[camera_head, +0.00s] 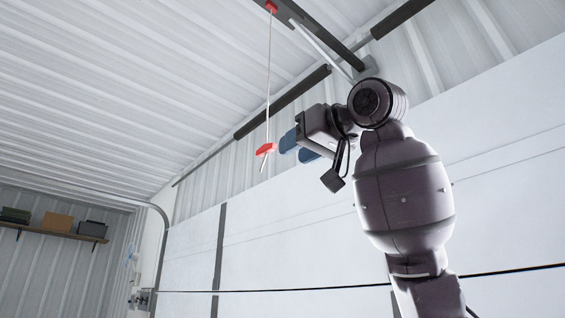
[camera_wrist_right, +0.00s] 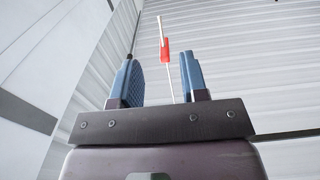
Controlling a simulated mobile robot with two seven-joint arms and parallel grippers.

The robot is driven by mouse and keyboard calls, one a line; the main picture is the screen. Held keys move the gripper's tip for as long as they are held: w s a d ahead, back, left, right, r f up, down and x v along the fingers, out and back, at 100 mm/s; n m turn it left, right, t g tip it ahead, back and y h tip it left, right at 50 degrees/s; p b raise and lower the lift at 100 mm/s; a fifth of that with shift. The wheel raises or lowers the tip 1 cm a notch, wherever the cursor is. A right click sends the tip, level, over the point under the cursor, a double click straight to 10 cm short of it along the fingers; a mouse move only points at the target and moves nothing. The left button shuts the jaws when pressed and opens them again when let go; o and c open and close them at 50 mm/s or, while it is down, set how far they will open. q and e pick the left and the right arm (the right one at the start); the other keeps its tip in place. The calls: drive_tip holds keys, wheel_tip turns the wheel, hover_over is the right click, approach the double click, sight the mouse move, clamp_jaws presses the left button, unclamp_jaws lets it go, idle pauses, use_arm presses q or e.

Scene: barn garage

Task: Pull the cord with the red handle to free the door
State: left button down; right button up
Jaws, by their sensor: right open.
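A thin pale cord (camera_head: 269,80) hangs from a red piece (camera_head: 271,6) on the dark overhead rail. Its red handle (camera_head: 266,149) is at the lower end, with a short pale cord end below it. My right gripper (camera_head: 293,147) is raised, with blue fingers pointing left towards the handle, just to its right in the head view. In the right wrist view the gripper (camera_wrist_right: 163,75) is open and empty. The red handle (camera_wrist_right: 166,50) shows there between and beyond the fingertips, apart from both. My left gripper is not in view.
The white panelled door (camera_head: 265,235) fills the wall behind my right arm. The dark rail (camera_head: 330,35) and a dark bar run near the ceiling. A shelf (camera_head: 55,234) with boxes is at the far left. Space left of the handle is clear.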

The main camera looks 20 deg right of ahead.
drive_tip(key=shift+v, duration=0.85)
drive_tip(key=shift+r, duration=0.1)
